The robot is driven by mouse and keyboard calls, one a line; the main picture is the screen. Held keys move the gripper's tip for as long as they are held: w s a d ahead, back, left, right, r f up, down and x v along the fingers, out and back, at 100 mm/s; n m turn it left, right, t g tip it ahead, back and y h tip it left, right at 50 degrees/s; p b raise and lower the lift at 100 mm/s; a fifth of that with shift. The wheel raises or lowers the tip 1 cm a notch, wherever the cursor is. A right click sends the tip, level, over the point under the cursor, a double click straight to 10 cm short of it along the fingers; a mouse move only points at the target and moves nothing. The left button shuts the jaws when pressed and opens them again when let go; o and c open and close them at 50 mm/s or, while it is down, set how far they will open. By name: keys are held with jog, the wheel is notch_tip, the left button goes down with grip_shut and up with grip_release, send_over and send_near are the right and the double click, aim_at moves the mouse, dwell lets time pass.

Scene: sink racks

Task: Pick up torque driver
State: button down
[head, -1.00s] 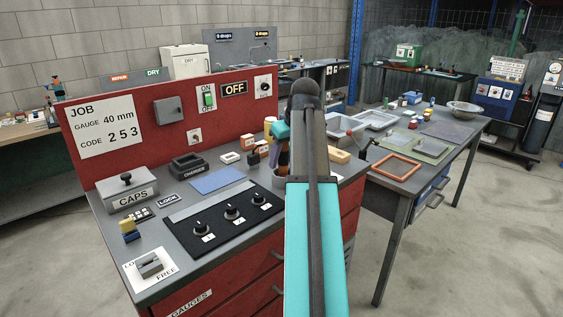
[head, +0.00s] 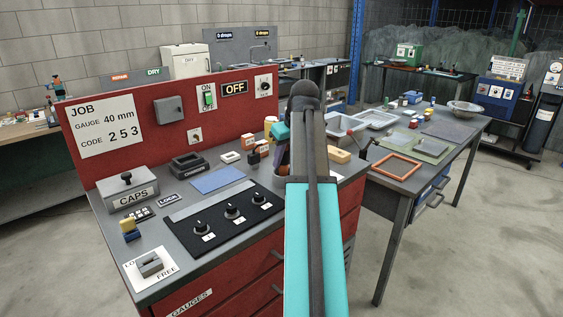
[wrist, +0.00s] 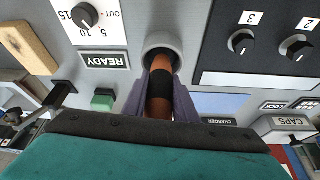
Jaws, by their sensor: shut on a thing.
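The torque driver (wrist: 159,92) has an orange and black handle. In the wrist view it stands in a round grey holder (wrist: 162,45), with its lower end hidden inside. My gripper (wrist: 158,98) is shut on the handle, with one purple finger on each side of it. In the head view my gripper (head: 283,152) is at the right part of the grey bench top, and my arm hides most of the driver and holder.
A red panel (head: 235,115) stands behind the bench top. The knob panel (head: 225,215), blue mat (head: 218,180) and charger (head: 189,164) lie left of my gripper. In the wrist view a READY sign (wrist: 104,60) and green button (wrist: 103,98) are close to the holder.

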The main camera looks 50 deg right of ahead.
jog(key=shift+r, duration=0.15)
notch_tip(320, 180, up, 9)
jog(key=shift+w+d+f, duration=0.1)
jog(key=shift+r, duration=0.5)
dwell(0.8)
